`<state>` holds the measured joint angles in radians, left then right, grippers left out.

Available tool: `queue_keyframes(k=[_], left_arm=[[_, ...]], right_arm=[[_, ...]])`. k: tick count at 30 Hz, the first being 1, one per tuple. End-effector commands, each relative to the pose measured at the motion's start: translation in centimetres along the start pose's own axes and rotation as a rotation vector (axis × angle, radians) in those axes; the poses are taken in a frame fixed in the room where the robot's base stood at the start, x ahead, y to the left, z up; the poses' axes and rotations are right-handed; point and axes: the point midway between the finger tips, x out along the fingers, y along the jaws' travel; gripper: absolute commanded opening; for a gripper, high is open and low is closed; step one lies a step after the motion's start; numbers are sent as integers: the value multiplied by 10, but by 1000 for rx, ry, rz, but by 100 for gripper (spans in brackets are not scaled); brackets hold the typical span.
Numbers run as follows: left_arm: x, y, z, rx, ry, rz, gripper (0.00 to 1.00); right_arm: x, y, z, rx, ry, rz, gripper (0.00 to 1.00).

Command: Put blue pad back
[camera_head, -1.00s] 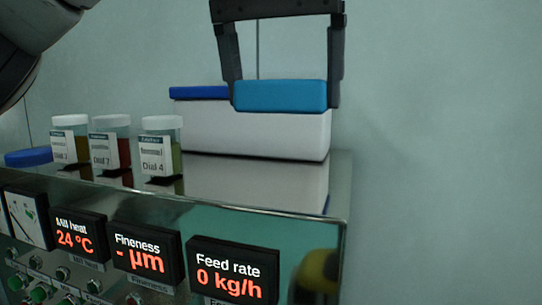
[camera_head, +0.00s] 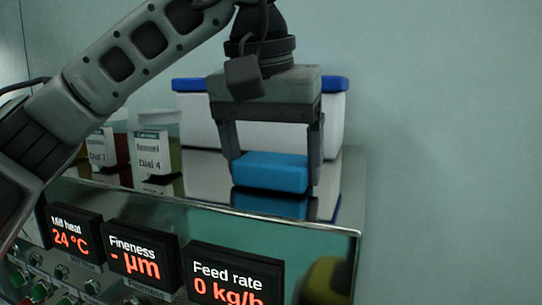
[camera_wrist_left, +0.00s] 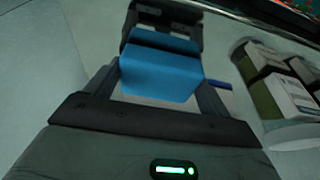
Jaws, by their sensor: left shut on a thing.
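The blue pad (camera_head: 270,172) is a light-blue block between the fingers of my left gripper (camera_head: 272,165). The gripper is shut on it, one finger at each end, and points down. The pad is at the top surface of the machine, in front of the white box, with its reflection just below it. I cannot tell whether it touches the surface. In the left wrist view the pad (camera_wrist_left: 160,72) sits between the fingers. My right gripper is not in view.
A white box (camera_head: 333,125) with a blue rim stands behind the gripper. Labelled sample jars (camera_head: 155,150) stand to the left, partly behind my arm. The shiny machine top (camera_head: 345,180) ends at a front edge above red-lit displays (camera_head: 140,258).

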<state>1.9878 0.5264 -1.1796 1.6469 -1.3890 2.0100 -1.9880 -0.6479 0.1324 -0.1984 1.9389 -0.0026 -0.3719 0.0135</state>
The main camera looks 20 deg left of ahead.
Motion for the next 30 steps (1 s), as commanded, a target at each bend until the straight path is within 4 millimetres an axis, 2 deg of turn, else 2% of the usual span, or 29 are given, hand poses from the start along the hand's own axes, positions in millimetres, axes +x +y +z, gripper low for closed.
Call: queue_keyframes(k=[5, 6, 7, 8, 14, 18, 20, 30], left_arm=[[3, 0, 1, 0, -1, 0, 60], [3, 0, 1, 0, -1, 0, 90], [2, 0, 1, 0, -1, 0, 98], [2, 0, 1, 0, -1, 0, 100], [2, 0, 0, 0, -1, 0, 100], [-8, 0, -1, -1, 3, -1, 100], [-17, 0, -1, -2, 4, -1, 100], [-89, 0, 0, -3, 4, -2, 100]], right_arm=[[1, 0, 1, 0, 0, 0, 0], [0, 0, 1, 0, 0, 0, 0], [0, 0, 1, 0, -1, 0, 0], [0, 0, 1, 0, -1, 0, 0], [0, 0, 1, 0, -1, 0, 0], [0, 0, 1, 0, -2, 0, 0], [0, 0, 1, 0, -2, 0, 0], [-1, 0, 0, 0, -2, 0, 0]])
